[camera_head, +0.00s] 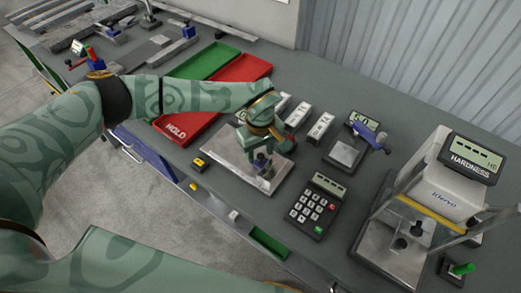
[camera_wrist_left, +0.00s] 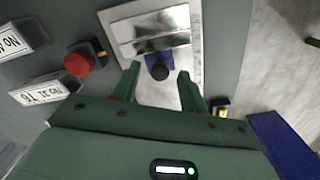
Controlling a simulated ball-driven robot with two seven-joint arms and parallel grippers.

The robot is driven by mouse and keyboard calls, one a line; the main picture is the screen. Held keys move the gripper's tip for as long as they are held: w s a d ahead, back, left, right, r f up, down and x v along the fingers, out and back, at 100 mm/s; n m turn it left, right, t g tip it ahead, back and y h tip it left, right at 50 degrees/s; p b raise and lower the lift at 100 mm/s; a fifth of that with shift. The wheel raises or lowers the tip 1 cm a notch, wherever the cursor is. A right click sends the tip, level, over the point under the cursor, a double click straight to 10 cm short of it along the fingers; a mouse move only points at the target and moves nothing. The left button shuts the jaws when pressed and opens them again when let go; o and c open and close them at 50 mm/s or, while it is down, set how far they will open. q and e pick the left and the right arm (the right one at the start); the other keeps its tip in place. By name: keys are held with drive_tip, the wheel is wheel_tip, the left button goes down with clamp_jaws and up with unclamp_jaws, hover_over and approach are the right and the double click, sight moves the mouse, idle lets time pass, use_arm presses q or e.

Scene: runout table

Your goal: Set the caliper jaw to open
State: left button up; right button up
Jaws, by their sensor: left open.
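A silver plate (camera_head: 226,160) lies on the grey bench under my left gripper (camera_head: 263,168). In the left wrist view the plate (camera_wrist_left: 195,60) carries a metal bar-like piece (camera_wrist_left: 150,28) and a blue part (camera_wrist_left: 160,57) with a round black knob (camera_wrist_left: 159,72), which seem to be the caliper and its sliding jaw. My left gripper (camera_wrist_left: 158,76) is open, with one finger on each side of the blue part and knob. I cannot tell whether the fingers touch it. In the head view the gripper hides much of it. The right gripper is not in view.
A keypad (camera_head: 315,208), a small scale with display (camera_head: 344,152) and a hardness tester (camera_head: 446,180) stand to the right. White labelled blocks (camera_head: 321,127) stand behind the gripper. A red HOLD tray (camera_head: 243,70) lies beyond my left arm. A yellow-black item (camera_head: 200,163) sits near the front edge.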

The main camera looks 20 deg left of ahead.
use_arm(q)
clamp_jaws()
drive_tip(key=w+a, duration=0.1)
drive_tip(key=a, duration=0.1)
drive_tip(key=w+a, duration=0.1)
drive_tip(key=a, duration=0.2)
drive_tip(key=w+a, duration=0.1)
drive_tip(key=a, duration=0.2)
drive_tip(key=shift+r, duration=0.1)
unclamp_jaws()
wheel_tip(320, 180, up, 16)
drive_tip(key=shift+r, duration=0.15)
